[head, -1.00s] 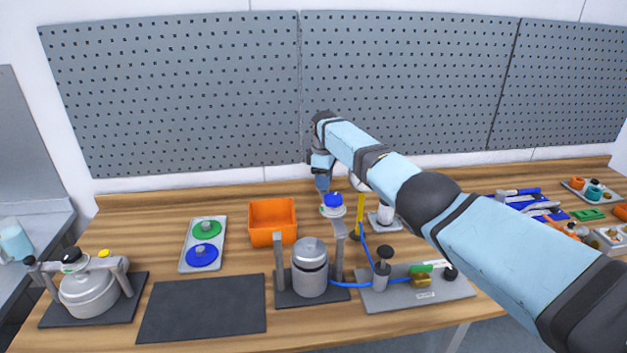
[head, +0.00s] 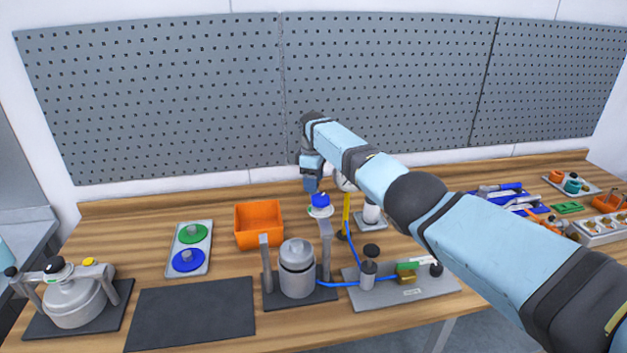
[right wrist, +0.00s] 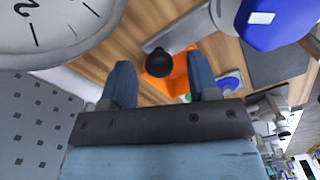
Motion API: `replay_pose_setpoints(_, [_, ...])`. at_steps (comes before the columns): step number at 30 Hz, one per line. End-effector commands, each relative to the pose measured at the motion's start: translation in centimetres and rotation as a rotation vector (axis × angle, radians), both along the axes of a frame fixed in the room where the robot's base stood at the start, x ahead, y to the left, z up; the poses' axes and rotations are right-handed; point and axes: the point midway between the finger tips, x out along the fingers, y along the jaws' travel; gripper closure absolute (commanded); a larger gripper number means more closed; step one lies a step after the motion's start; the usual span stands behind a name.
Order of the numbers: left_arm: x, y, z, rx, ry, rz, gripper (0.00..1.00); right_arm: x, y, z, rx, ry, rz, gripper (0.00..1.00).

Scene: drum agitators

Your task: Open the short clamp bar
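The middle stand has two grey posts with a silver canister (head: 298,268) between them. A grey bar (head: 326,250) stands upright at its right post, clear of the canister, with a blue-capped unit (head: 320,201) near its top; I take it for the short clamp bar. The right wrist view shows the blue unit (right wrist: 272,22) and a grey bar (right wrist: 178,30) ending in a black knob (right wrist: 158,63). My right gripper (head: 311,186) is just above the blue cap. Its fingers (right wrist: 160,82) are apart, with the knob appearing between them, not visibly gripped. My left gripper is out of view.
A pot (head: 74,302) under another clamp bar stands at the left. An orange bin (head: 259,224) and a tray of discs (head: 189,248) are behind. A valve plate (head: 410,292) with a blue hose and a round gauge (right wrist: 50,20) are near the right arm.

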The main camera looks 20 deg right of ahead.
Motion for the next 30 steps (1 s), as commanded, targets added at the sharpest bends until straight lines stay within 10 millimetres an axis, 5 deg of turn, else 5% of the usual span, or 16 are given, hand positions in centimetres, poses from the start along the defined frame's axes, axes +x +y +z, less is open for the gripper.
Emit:
replay_pose_setpoints(8, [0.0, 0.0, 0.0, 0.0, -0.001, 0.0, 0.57, 0.1, 0.0, 1.2, 0.001, -0.002, 0.0, 0.45])
replay_pose_setpoints(21, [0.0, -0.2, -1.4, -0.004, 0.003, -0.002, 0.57, 0.0, 0.0, 10.6, 0.001, -0.004, 0.0, 0.45])
replay_pose_setpoints(30, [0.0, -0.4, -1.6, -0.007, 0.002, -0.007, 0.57, 0.0, 0.0, 13.7, 0.0, 0.0, 0.0, 0.45])
